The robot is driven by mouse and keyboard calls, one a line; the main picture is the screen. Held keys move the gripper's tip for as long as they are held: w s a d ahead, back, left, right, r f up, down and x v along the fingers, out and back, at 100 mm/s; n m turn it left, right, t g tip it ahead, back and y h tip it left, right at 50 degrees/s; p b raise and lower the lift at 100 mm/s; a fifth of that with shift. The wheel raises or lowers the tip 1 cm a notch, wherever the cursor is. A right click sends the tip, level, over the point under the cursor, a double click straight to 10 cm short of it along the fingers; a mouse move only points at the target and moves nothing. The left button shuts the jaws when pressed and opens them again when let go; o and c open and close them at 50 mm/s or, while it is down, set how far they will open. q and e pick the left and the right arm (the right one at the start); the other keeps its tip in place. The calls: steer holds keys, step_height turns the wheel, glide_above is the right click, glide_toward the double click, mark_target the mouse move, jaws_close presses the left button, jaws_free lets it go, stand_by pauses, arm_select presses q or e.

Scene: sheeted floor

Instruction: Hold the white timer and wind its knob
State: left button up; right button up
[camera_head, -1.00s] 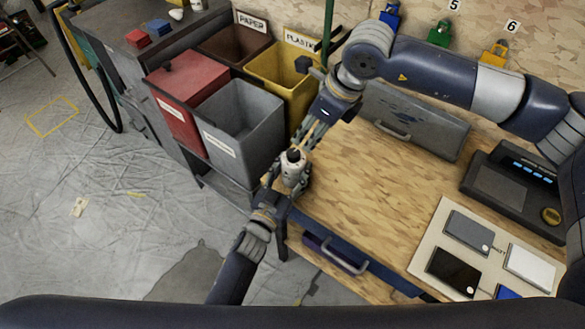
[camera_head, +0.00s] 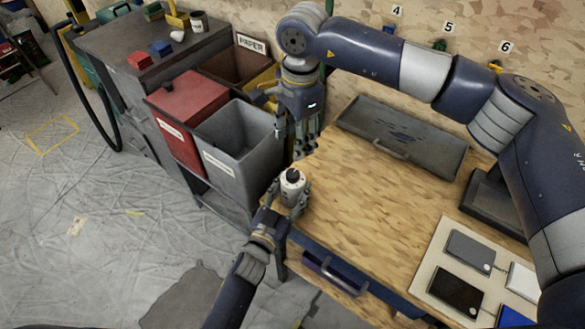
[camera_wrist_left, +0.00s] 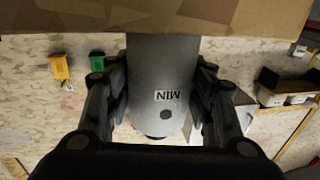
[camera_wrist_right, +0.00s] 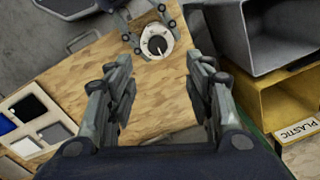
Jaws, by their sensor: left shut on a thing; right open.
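The white timer (camera_head: 292,182) has a dark knob on top and stands upright at the bench's left edge in the head view. My left gripper (camera_head: 291,196) is shut on its body from the front. In the left wrist view the timer (camera_wrist_left: 163,70) looks grey, with an upside-down MIN label between the fingers. My right gripper (camera_head: 304,150) is open and empty, above and behind the timer, pointing down. In the right wrist view the timer's round face and black knob (camera_wrist_right: 157,43) lie beyond the open fingers (camera_wrist_right: 160,68), apart from them.
The wooden bench (camera_head: 350,215) is clear right of the timer. A grey case (camera_head: 405,138) lies at its back. A board with several tiles (camera_head: 470,250) is at the right front. A grey bin (camera_head: 240,145) and red bin (camera_head: 187,105) stand left of the bench.

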mark_target(293, 173)
steer(key=f, duration=0.3)
steer(key=f+n, duration=0.1)
steer(key=f, duration=0.3)
steer(key=f+n, duration=0.1)
steer(key=f, duration=0.3)
steer(key=shift+a+f+h, duration=0.2)
steer(key=shift+a+h, duration=0.05)
steer(key=shift+h, duration=0.05)
steer(key=shift+c, duration=0.6)
steer(key=c, duration=1)
